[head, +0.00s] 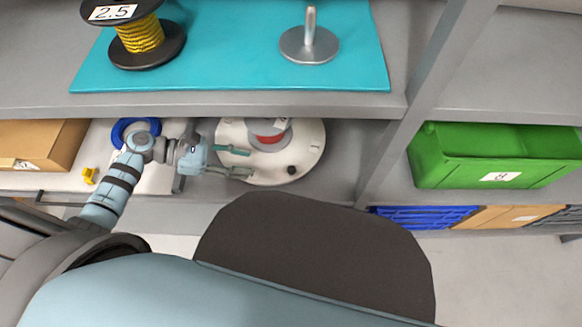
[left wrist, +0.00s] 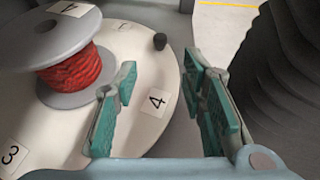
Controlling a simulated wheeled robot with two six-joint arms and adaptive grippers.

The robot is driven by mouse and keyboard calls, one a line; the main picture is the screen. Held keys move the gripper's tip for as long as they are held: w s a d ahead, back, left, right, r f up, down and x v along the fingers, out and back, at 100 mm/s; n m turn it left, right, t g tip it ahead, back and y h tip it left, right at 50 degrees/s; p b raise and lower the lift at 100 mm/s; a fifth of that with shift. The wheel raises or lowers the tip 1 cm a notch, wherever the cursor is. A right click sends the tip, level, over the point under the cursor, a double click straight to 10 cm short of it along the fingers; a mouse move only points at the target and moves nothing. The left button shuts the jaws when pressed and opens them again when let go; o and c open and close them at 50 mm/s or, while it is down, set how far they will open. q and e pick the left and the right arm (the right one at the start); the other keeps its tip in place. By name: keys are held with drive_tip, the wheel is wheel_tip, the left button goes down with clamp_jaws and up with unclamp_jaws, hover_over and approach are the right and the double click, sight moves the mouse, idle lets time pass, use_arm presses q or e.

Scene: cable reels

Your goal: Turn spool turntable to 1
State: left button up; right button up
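The spool turntable (head: 308,158) is a white round disc on the lower shelf in the head view. In the left wrist view the turntable (left wrist: 140,60) shows number labels; a 4 (left wrist: 157,103) lies near my gripper and a 3 (left wrist: 13,155) at lower left. A dark knob (head: 292,170) stands near its rim; it also shows in the left wrist view (left wrist: 160,41). A spool of red cable (left wrist: 75,72) stands on the disc. My left gripper (head: 240,161) is open at the turntable's left side, its fingers apart with nothing between them. My right gripper is not in view.
The upper shelf (head: 370,103) overhangs the turntable's back. On its teal mat (head: 225,75) stand a yellow spool (head: 142,38) and a grey spindle (head: 310,42). A shelf post (head: 400,120) and a green bin (head: 490,155) are to the right.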

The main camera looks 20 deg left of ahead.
sight(290, 169)
use_arm(q)
drive_tip(key=b+x, duration=0.1)
drive_tip(key=x, duration=1.2)
drive_tip(key=shift+w+d, duration=0.15)
drive_tip(key=shift+d, duration=0.25)
clamp_jaws()
